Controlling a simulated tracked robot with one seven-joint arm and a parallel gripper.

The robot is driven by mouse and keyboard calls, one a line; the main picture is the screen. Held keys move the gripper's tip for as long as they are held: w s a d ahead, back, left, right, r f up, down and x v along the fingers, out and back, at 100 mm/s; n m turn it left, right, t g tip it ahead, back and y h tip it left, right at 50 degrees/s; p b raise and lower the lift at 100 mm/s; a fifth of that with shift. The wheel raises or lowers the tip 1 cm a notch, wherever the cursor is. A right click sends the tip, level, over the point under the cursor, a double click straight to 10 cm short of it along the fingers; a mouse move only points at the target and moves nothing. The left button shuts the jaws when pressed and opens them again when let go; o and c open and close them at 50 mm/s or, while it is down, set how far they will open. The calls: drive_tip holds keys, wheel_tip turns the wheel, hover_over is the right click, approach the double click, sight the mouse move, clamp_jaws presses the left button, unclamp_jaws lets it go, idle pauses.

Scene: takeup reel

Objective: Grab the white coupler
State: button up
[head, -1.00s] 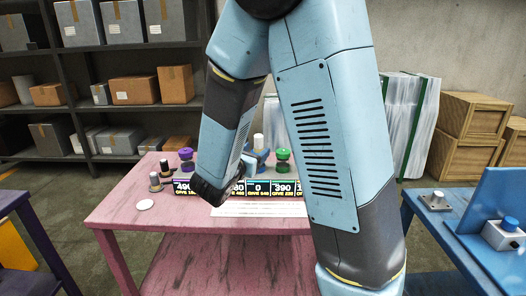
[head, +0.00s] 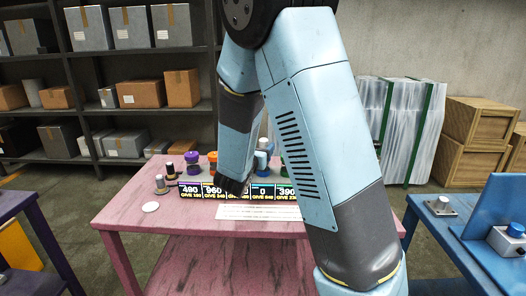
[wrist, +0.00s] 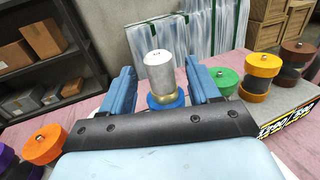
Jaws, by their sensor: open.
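The white coupler (wrist: 160,72) is a pale cylinder standing upright in the wrist view, with a brass-coloured lower part above a blue disc (wrist: 166,100). My gripper (wrist: 161,78) is open, with one blue finger on each side of the coupler. A gap shows between the coupler and the left finger; the right finger is close to it, and contact there cannot be told. In the head view the coupler (head: 263,143) shows as a small white top beside my arm, which hides much of the area around it.
An orange-topped reel (wrist: 44,144) stands left of my gripper. A green one (wrist: 222,80), an orange one (wrist: 260,72) and a brown one (wrist: 298,56) stand right. Number displays (head: 190,190) line the pink table (head: 125,210). A white disc (head: 150,206) lies at its left.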

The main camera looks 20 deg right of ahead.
sight(266, 141)
drive_tip(key=x, duration=0.5)
drive_tip(key=shift+w+r, duration=0.1)
clamp_jaws()
idle(0.4)
